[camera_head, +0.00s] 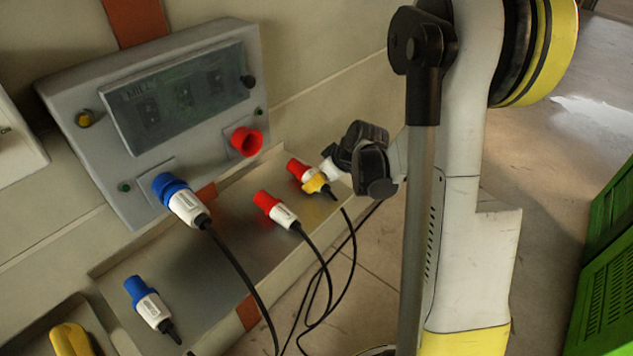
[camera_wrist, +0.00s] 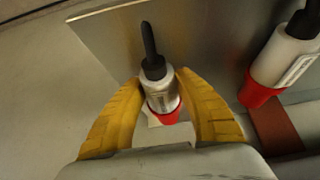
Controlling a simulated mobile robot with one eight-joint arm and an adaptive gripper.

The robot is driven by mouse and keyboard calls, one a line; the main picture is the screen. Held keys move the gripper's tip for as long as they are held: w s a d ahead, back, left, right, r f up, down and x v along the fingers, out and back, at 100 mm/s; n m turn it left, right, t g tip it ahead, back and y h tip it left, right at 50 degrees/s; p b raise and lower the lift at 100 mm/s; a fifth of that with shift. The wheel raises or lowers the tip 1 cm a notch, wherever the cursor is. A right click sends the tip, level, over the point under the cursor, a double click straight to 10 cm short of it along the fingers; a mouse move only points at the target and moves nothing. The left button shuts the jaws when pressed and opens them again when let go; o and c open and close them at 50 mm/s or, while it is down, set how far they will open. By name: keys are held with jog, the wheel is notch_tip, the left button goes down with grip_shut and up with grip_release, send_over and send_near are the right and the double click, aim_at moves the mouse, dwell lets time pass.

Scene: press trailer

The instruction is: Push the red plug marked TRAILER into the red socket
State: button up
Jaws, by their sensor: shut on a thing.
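The red socket (camera_head: 246,141) is on the lower right of the grey panel and looks empty. My gripper (camera_head: 317,182) is at the right end of the metal shelf below the panel. In the wrist view its yellow fingers (camera_wrist: 160,105) are shut on both sides of a white plug with a red end (camera_wrist: 160,90); its red tip also shows in the head view (camera_head: 295,167). I cannot read the label on either plug.
A blue plug (camera_head: 180,200) is at the panel's lower edge, and another blue plug (camera_head: 148,303) is on the shelf (camera_head: 225,255). Black cables hang over the shelf's front. A yellow object (camera_head: 70,340) lies at lower left. A green crate (camera_head: 605,270) is at far right.

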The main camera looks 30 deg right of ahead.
aim_at(327, 186)
jog(key=shift+s, duration=0.1)
jog(key=shift+s+d+r+p, duration=0.3)
jog(key=shift+s+r, duration=0.2)
jog(key=shift+s, duration=0.25)
jog(key=shift+s+d+r+p, duration=0.25)
jog(key=shift+s+r+p, duration=0.15)
jog(key=shift+s, duration=0.35)
jog(key=shift+s+d+r+p, duration=0.3)
jog(key=shift+s+r, duration=0.25)
jog(key=shift+s, duration=0.2)
